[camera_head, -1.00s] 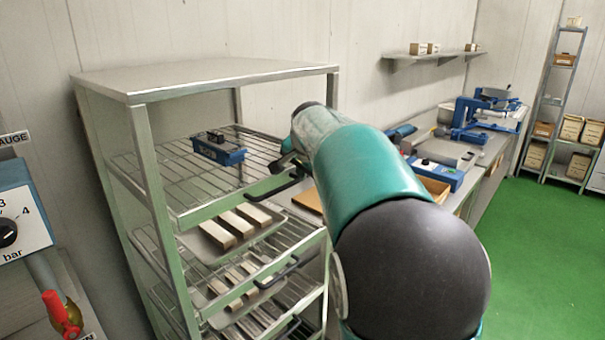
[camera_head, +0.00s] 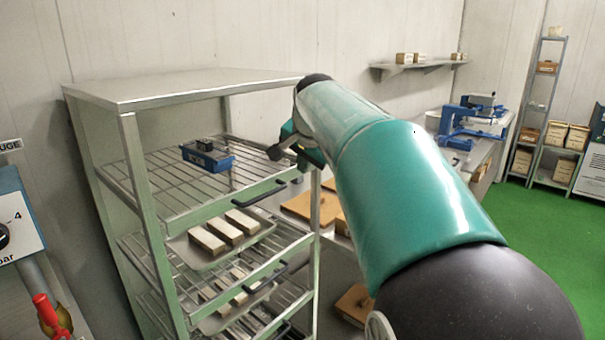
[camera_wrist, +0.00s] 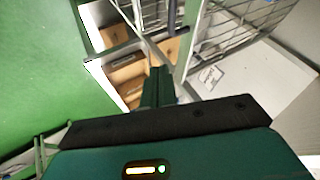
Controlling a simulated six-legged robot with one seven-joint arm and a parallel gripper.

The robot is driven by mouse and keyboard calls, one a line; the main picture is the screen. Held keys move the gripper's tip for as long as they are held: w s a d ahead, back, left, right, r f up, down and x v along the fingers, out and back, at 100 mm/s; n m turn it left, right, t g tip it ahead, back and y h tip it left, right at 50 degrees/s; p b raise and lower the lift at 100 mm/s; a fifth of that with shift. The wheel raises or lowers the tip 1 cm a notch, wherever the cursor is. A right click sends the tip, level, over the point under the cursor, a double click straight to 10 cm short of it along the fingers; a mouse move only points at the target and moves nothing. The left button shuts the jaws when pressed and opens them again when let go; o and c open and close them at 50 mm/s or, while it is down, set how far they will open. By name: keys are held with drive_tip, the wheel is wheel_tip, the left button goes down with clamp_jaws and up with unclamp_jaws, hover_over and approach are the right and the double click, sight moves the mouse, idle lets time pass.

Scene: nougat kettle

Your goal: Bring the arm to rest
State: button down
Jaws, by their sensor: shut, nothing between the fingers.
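My arm reaches from the lower right of the head view up toward the rack. My gripper (camera_head: 283,150) is at the far end of the arm, in front of the rack's right front side and near the top wire shelf. It is partly hidden behind the arm. In the wrist view my gripper (camera_wrist: 158,75) shows as dark fingers close together, with nothing held. The rack (camera_head: 190,84) and wooden boxes lie beyond the fingers in that view.
A blue device (camera_head: 208,156) sits on the top wire shelf. A tray (camera_head: 203,262) below it holds pale bars. A red-handled valve (camera_head: 46,312) is at the lower left. A blue machine (camera_head: 455,125) stands on the back bench. Green floor (camera_head: 540,230) lies open at right.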

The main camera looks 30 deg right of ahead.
drive_tip(key=s+a+f+n, duration=0.4)
drive_tip(key=s+a+f, duration=0.2)
drive_tip(key=s, duration=0.3)
drive_tip(key=s+a+f+n+g+y, duration=0.1)
drive_tip(key=s+a+f+n, duration=0.3)
drive_tip(key=s+a+f, duration=0.2)
drive_tip(key=s+a+f+n+y, duration=0.1)
drive_tip(key=s+a+f+n, duration=0.3)
drive_tip(key=s, duration=0.7)
drive_tip(key=a+f, duration=0.2)
drive_tip(key=a, duration=0.1)
drive_tip(key=shift+s+n, duration=0.35)
drive_tip(key=shift+n, duration=0.05)
